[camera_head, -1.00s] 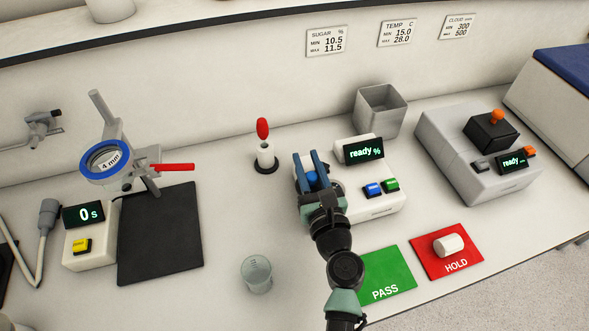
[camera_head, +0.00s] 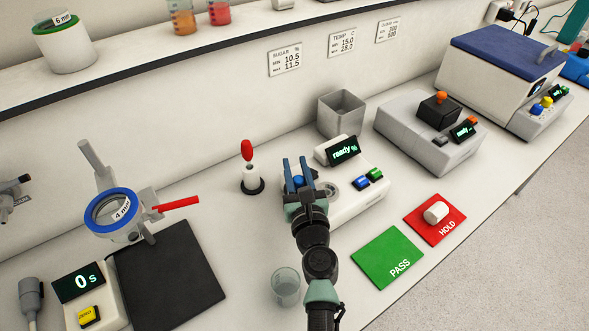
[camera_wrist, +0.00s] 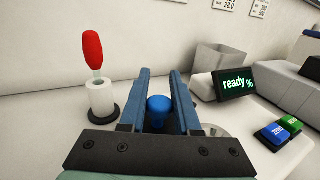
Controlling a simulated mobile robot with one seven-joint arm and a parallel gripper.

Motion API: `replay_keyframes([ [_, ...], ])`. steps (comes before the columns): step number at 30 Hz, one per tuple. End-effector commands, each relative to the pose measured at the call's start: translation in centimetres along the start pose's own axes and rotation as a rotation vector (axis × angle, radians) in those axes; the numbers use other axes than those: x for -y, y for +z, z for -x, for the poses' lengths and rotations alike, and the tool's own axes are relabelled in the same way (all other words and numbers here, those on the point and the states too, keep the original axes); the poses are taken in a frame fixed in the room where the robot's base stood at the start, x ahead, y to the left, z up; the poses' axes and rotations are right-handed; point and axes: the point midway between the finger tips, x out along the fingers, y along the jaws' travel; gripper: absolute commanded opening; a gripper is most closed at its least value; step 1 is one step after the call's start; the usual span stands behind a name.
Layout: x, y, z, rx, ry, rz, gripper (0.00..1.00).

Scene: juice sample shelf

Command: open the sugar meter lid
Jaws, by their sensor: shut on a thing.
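The sugar meter (camera_head: 355,196) is a white box with a lit "ready %" display (camera_head: 344,151) and blue and green buttons. The display also shows in the wrist view (camera_wrist: 234,83). My gripper (camera_head: 296,163) is at the meter's left end, its blue fingers shut on the blue knob (camera_wrist: 160,108) of the lid. The knob sits low between the fingers. The lid under it is mostly hidden by my gripper. A round grey metal ring (camera_head: 328,190) shows on the meter's top, just right of my gripper, partly visible in the wrist view too.
A red-handled tool in a white holder (camera_head: 250,178) stands close to the left. A square metal bin (camera_head: 341,114) stands behind the meter. A clear cup (camera_head: 286,287) is in front. Green PASS (camera_head: 388,258) and red HOLD (camera_head: 435,221) mats lie to the right, a white cylinder on HOLD.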

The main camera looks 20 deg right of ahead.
Motion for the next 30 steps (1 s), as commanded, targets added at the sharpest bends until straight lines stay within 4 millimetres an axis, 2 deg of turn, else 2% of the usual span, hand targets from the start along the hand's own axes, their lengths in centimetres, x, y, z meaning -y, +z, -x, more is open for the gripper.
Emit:
replay_keyframes([
  [8, -0.3, 0.0, -0.1, 0.000, 0.007, 0.000, 0.00],
  [9, -0.3, 0.0, -0.1, 0.000, 0.007, 0.000, 0.33],
  [14, -0.2, 0.0, -0.1, 0.000, 0.005, -0.001, 0.61],
  [24, -0.1, 0.0, 0.2, 0.000, 0.002, 0.000, 0.61],
  [30, -0.1, 0.0, 2.3, -0.002, 0.002, 0.000, 0.61],
])
